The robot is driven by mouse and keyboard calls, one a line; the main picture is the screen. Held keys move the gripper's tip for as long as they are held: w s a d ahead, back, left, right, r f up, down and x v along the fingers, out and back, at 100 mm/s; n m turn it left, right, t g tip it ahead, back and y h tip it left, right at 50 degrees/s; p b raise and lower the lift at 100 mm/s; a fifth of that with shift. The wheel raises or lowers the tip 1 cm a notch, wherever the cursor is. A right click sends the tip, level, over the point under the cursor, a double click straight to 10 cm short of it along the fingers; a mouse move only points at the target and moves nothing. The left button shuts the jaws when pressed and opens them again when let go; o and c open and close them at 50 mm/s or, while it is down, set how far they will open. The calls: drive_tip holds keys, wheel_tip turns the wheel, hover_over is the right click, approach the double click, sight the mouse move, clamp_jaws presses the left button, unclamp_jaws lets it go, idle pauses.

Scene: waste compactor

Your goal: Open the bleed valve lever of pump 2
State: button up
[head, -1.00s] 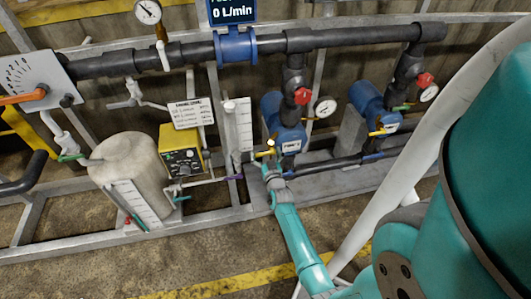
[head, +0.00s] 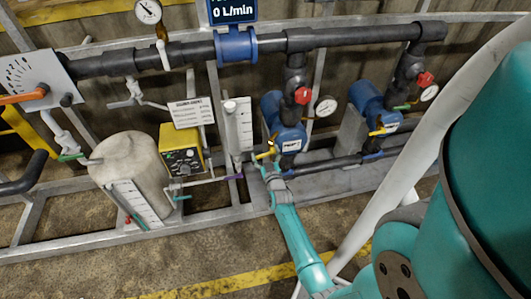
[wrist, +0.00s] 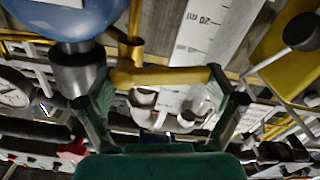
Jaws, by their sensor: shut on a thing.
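Two blue pumps stand under the dark pipe in the head view, a left one (head: 284,117) and a right one (head: 367,97). Their labels are too small to read surely, so I cannot tell which is pump 2. My gripper (head: 268,157) is at a yellow lever (head: 263,155) by the lower front of the left pump. In the wrist view the yellow lever (wrist: 160,76) lies across between the fingertips of my gripper (wrist: 162,90), which is shut on it. The right pump has a similar yellow lever (head: 378,132).
Red valve handles (head: 302,96) and round gauges (head: 325,106) sit beside the pumps. A yellow box (head: 182,152) and a pale tank (head: 130,160) stand to the left. The grey frame rail (head: 215,216) runs low in front; the floor before it is clear.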

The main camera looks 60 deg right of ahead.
drive_tip(key=n, duration=0.1)
drive_tip(key=f+n, duration=0.1)
drive_tip(key=n, duration=0.1)
drive_tip(key=shift+n, duration=0.3)
drive_tip(key=n, duration=0.2)
drive_tip(key=f+n, duration=0.1)
drive_tip(key=shift+s+d+n, duration=0.25)
drive_tip(key=shift+n, duration=0.15)
drive_tip(key=shift+s+d+f+n, duration=0.2)
drive_tip(key=shift+s+n, duration=0.05)
drive_tip(key=shift+n, duration=1)
drive_tip(key=shift+s+d+f+n, duration=0.15)
drive_tip(key=shift+s+f+n, duration=0.05)
drive_tip(key=shift+n, duration=1.1)
drive_tip(key=shift+s+d+f+n, duration=0.2)
drive_tip(key=shift+s+n, duration=0.05)
drive_tip(key=shift+n, duration=1)
drive_tip(key=o, duration=1.3)
drive_tip(key=shift+o, duration=0.2)
drive_tip(key=shift+s, duration=0.1)
drive_tip(key=v, duration=1.2)
